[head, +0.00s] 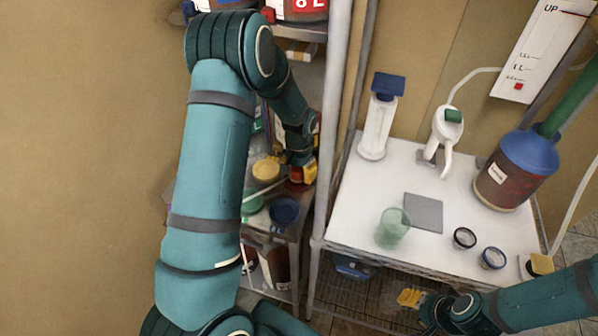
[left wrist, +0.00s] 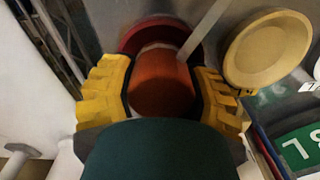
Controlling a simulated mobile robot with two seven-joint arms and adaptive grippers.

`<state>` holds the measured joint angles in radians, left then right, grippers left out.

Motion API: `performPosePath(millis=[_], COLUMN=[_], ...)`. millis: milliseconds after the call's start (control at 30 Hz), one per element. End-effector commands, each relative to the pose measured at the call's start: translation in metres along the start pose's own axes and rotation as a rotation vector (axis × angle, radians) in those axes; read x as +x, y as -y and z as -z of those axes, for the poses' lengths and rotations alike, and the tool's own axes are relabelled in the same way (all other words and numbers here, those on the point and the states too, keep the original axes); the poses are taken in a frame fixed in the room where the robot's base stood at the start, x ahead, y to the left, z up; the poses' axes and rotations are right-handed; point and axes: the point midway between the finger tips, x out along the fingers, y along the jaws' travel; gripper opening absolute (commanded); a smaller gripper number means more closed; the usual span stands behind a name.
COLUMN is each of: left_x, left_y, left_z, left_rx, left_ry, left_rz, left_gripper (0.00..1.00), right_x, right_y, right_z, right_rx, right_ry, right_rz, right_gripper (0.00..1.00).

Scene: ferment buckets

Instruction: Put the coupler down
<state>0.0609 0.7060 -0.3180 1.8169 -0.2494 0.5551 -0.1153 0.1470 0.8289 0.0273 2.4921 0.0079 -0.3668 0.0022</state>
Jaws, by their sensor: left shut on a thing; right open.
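My left gripper (head: 301,172) reaches into the shelf rack and is shut on an orange-red cylinder, seemingly the coupler (left wrist: 160,82). In the left wrist view its yellow fingers press the cylinder from both sides. A dark red round piece (left wrist: 150,32) shows just behind the cylinder; I cannot tell whether they touch. In the head view the arm and fingers hide most of the coupler. My right gripper (head: 411,299) is open and empty, low in front of the white table.
A yellow round lid (left wrist: 268,48) lies right beside the left gripper. A dark blue cup (head: 284,213) stands nearer on the shelf. A metal post (head: 325,130) separates the rack from the white table (head: 352,215), which holds a green cup (head: 392,228) and a brown bucket (head: 505,185).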

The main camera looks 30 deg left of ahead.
Motion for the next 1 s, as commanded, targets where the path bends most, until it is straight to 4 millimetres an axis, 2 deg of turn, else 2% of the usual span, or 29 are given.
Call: performPosePath(millis=[367,400,467,833,1000], left_x=[0.005,0.004,0.004,0.001,-0.018], left_y=[0.0,0.0,0.0,0.0,0.0], left_z=[0.001,0.0,0.0,0.001,0.002], left_rx=[0.0,0.0,0.0,0.0,0.0], left_ry=[-0.002,-0.002,-0.002,-0.002,-0.006], left_rz=[0.0,0.0,0.0,0.0,0.001], left_gripper=[0.09,0.6,0.81,0.83,0.83], right_x=[0.004,0.004,0.003,0.001,-0.001], right_y=[-0.001,-0.001,-0.001,0.0,0.0], right_z=[-0.001,-0.001,0.0,0.0,0.0], right_rx=[0.0,0.0,0.0,0.0,0.0], right_ry=[0.0,0.0,0.0,0.0,0.0], right_rz=[-0.001,-0.001,-0.001,0.0,0.0], right_gripper=[0.47,0.47,0.47,0.47,0.47])
